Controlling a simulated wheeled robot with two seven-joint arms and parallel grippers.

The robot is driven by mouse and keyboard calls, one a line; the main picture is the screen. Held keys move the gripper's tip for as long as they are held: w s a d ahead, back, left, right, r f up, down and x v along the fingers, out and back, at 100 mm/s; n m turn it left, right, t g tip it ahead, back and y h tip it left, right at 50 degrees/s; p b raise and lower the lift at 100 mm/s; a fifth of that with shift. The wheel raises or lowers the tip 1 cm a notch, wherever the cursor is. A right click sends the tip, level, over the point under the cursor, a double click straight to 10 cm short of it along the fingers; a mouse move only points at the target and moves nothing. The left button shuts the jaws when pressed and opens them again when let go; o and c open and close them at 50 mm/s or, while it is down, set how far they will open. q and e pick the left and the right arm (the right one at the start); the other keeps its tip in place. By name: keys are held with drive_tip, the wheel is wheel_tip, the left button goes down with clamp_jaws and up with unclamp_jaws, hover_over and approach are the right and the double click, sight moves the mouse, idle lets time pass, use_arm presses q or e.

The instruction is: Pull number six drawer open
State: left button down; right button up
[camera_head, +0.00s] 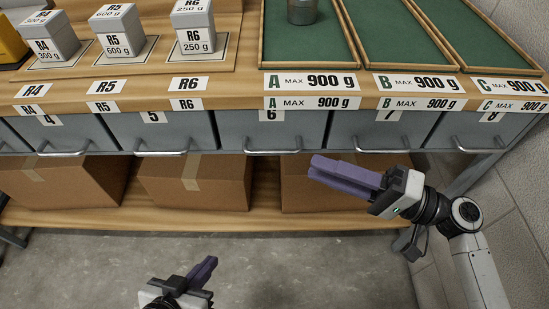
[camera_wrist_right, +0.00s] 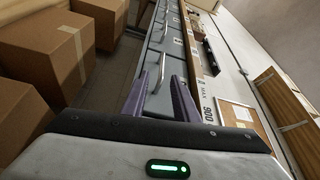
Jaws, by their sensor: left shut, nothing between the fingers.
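The number six drawer (camera_head: 240,130) is a grey front under the A label, marked 6 at its top. It looks closed, level with its neighbours. Its bar handle (camera_head: 272,151) is bare in the head view. My right gripper (camera_head: 318,168) is open and empty, with its purple fingers below and right of that handle, apart from it in the picture. In the right wrist view its fingers (camera_wrist_right: 155,98) stand apart, with a grey drawer front and a bar handle (camera_wrist_right: 153,74) seen between them; its number is unreadable. My left gripper (camera_head: 207,268) is shut and empty, low over the floor.
Drawers 5 (camera_head: 155,135) and 7 (camera_head: 385,130) flank it, both closed. Cardboard boxes (camera_head: 195,185) stand on the wooden shelf (camera_head: 130,220) below. Green trays (camera_head: 310,40), one with a metal cylinder (camera_head: 302,11), and weights rest on the counter. A wall (camera_head: 515,190) rises at the right.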

sight(275, 150)
drive_tip(key=x, duration=1)
drive_tip(key=shift+r, duration=0.15)
clamp_jaws()
idle(1.1)
